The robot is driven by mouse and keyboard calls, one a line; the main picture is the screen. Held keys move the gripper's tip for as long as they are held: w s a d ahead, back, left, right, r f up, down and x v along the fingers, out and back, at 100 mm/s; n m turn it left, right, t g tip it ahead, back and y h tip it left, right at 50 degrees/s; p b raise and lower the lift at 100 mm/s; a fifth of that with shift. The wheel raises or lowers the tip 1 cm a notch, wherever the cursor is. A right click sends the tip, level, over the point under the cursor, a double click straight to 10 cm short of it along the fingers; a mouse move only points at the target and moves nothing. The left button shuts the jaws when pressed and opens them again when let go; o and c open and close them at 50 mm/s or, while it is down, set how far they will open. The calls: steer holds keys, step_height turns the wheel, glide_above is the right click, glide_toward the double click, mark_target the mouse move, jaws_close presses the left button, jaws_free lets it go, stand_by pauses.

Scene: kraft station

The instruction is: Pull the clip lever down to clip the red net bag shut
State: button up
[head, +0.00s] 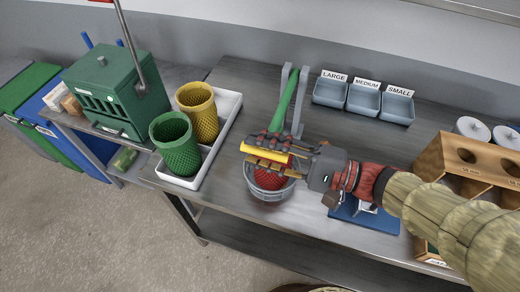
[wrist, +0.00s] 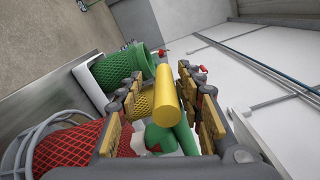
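The clip lever is a green arm (head: 284,101) with a yellow cylindrical handle (head: 263,152). It slopes from the grey upright frame (head: 299,103) down toward the front. My gripper (head: 268,155) is at the handle, with fingers on either side of it. In the wrist view the handle (wrist: 167,96) lies between the open fingers (wrist: 165,105), with a gap on the left side; contact on the right is unclear. The red net bag (head: 269,181) sits below in a round grey basket (head: 269,193), partly hidden by my gripper. The bag's neck and clip are hidden.
A white tray (head: 226,127) left of the lever holds a green mesh bin (head: 176,145) and a yellow one (head: 199,110). Blue-grey labelled bins (head: 363,97) stand behind right. A wooden rack (head: 470,155) and a blue board (head: 372,217) lie to the right.

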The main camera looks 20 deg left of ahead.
steer(key=d, duration=1.2)
steer(key=shift+w, duration=0.35)
stand_by(0.4)
